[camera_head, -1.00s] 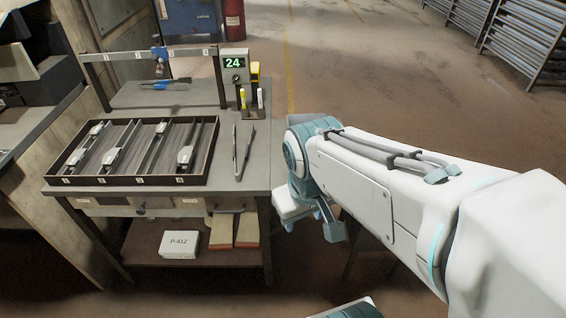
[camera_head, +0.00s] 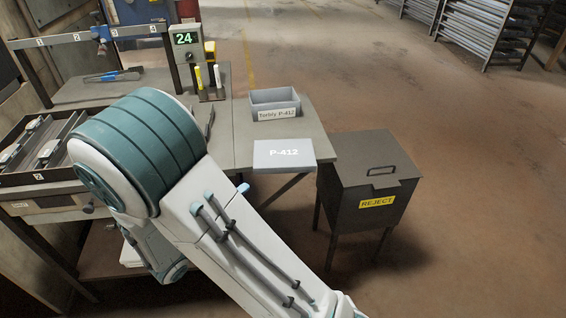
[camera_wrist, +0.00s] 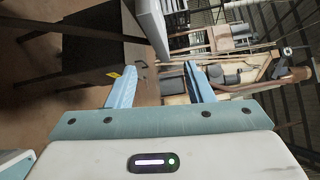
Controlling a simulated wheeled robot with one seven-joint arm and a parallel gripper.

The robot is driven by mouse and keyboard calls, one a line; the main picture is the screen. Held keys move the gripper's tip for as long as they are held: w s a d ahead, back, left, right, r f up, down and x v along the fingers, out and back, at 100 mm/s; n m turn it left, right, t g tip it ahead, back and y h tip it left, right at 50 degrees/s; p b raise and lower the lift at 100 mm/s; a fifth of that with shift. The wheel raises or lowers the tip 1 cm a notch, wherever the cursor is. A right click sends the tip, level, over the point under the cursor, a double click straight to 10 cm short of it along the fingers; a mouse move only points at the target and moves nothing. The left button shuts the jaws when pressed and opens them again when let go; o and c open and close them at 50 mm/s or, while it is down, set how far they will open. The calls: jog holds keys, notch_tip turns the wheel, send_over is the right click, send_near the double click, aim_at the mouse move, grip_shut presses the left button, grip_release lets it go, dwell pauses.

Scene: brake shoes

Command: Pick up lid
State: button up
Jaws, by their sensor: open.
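The wrist view also shows a dark box with a yellow label (camera_wrist: 90,50), left of the fingers. In the head view my arm hides the gripper.
A grey open bin labelled Torbly P-412 (camera_head: 275,105) stands behind the pale piece. A divided tray (camera_head: 32,150) is at the left, partly hidden by my arm. A 24 display (camera_head: 187,40) and marker pens (camera_head: 198,78) stand at the back.

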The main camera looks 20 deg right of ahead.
aim_at(260, 172)
jog(key=w+d+n, duration=0.1)
jog(key=w, duration=0.1)
jog(key=w+d+f+n+t+b, duration=0.1)
jog(key=w+d, duration=0.1)
jog(key=w+d+n+t, duration=0.1)
jog(key=w+d, duration=0.1)
jog(key=shift+w+f, duration=0.1)
jog(key=shift+f, duration=0.15)
jog(key=x, duration=0.2)
jog(key=b+x, duration=0.1)
jog(key=x, duration=0.1)
jog(key=shift+d+f, duration=0.1)
jog(key=shift+f, duration=0.25)
jog(key=shift+w+d, duration=0.35)
jog(key=shift+d, duration=0.05)
grip_shut()
